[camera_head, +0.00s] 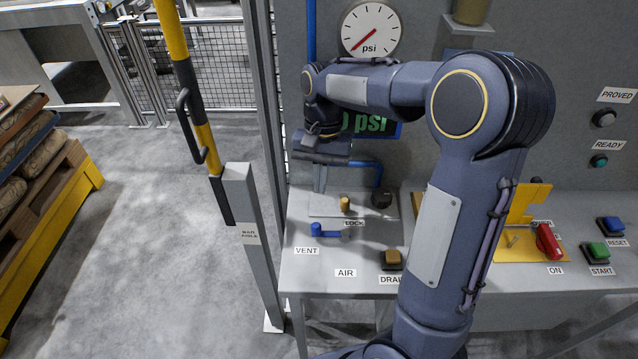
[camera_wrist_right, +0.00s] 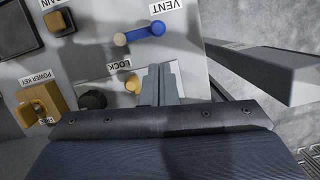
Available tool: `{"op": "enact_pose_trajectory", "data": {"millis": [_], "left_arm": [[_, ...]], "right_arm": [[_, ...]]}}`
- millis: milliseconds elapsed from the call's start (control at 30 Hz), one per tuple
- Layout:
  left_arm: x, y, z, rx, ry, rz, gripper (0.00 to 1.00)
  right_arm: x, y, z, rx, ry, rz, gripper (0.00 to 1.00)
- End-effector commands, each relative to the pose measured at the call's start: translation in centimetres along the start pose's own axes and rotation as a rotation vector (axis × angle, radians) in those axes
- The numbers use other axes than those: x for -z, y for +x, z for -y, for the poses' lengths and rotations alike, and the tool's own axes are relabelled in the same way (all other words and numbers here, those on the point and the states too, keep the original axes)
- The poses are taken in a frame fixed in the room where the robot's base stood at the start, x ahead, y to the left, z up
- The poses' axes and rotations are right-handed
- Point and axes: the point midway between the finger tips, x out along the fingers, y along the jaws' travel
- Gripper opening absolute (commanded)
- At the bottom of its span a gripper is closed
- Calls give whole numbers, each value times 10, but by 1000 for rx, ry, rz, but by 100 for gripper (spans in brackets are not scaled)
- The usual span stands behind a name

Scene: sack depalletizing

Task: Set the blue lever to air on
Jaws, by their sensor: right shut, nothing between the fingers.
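The blue lever (camera_head: 317,230) is on the grey panel top, its blue knob end toward the VENT label (camera_head: 306,251); the AIR label (camera_head: 345,273) is nearer the front. The lever also shows in the right wrist view (camera_wrist_right: 146,33), beyond the fingertips. My right gripper (camera_head: 320,188) points down at the back left of the panel, behind the lever and apart from it. In the right wrist view its fingers (camera_wrist_right: 160,72) are together and empty, beside the LOCK label (camera_wrist_right: 119,65). My left gripper is not in view.
A yellow peg (camera_head: 345,204) and a black knob (camera_head: 381,200) stand near the lever. A yellow button (camera_head: 391,259) is to its right. A grey post (camera_head: 250,230) stands just left of the panel. The gauge (camera_head: 370,30) is above; the green psi display is partly hidden by my arm.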

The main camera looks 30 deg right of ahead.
Motion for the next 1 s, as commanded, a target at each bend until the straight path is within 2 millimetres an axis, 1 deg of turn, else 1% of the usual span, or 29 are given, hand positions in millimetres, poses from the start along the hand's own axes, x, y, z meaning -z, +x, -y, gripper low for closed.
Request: {"op": "enact_pose_trajectory", "data": {"millis": [33, 200, 400, 500, 600, 1000], "left_arm": [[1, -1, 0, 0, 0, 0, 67], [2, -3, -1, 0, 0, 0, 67], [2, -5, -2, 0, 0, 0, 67], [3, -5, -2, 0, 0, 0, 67], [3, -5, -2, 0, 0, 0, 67], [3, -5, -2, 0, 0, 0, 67]], "right_arm": [[-1, 10, -1, -4, 1, 5, 0], [-1, 42, -1, -3, 1, 4, 0], [0, 68, 0, -2, 0, 2, 0], [0, 75, 0, 0, 0, 1, 0], [0, 77, 0, 0, 0, 1, 0], [0, 77, -1, -1, -7, 0, 0]]}}
